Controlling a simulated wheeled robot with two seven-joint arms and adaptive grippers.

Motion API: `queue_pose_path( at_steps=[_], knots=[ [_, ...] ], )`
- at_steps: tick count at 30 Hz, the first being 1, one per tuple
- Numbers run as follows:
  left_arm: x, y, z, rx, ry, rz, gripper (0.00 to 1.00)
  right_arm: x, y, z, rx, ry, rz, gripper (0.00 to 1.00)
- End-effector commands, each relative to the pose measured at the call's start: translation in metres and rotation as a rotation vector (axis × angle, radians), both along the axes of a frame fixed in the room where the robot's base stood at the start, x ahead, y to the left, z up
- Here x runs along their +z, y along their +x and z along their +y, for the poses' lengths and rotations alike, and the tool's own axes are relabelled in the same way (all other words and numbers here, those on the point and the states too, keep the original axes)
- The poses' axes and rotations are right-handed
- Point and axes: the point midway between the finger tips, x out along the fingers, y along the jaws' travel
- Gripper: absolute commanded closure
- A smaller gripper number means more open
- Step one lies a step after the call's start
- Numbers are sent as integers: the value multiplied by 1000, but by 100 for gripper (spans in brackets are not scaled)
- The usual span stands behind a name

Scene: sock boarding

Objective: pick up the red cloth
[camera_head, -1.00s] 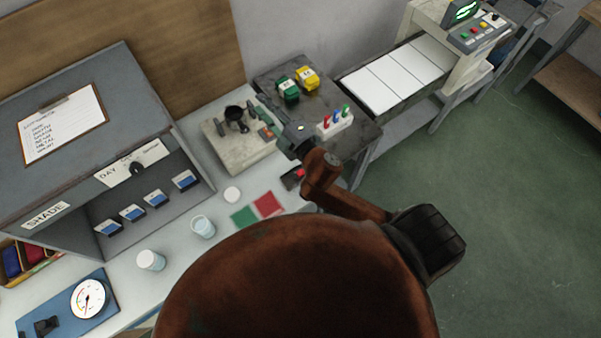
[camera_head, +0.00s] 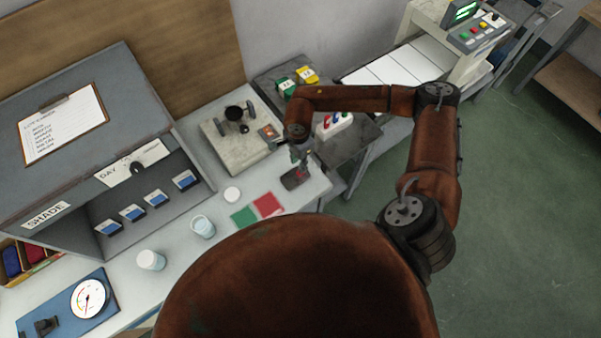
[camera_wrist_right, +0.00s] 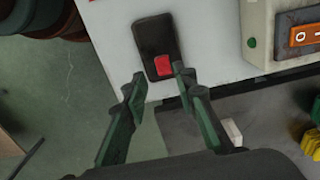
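The small red cloth (camera_wrist_right: 163,66) lies on the near end of a dark rectangular pad (camera_wrist_right: 155,32) in the right wrist view. In the head view the pad (camera_head: 291,183) sits near the right end of the white table, and my right gripper partly hides it. My right gripper (camera_wrist_right: 159,76) is open and empty. It points down over the pad, with the red cloth showing between and just past its fingertips. The height left between the fingertips and the cloth is hard to tell. My left gripper is not in view.
Flat green (camera_head: 243,216) and red (camera_head: 267,205) patches lie left of the pad. A pale machine with an orange switch (camera_head: 268,133) stands behind it. A cup (camera_head: 202,227) stands further left.

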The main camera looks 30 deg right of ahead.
Motion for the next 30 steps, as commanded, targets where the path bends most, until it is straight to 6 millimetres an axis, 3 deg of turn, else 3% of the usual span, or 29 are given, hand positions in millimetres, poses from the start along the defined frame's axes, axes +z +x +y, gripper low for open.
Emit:
queue_pose_path(
  at_steps=[18,26,30],
  knots=[
    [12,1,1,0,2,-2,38,-72,3,-1,0,-7,3,74],
    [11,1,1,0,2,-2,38,-76,3,0,1,-7,2,74],
    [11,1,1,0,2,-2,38,-76,3,0,1,-7,2,82]
  ],
)
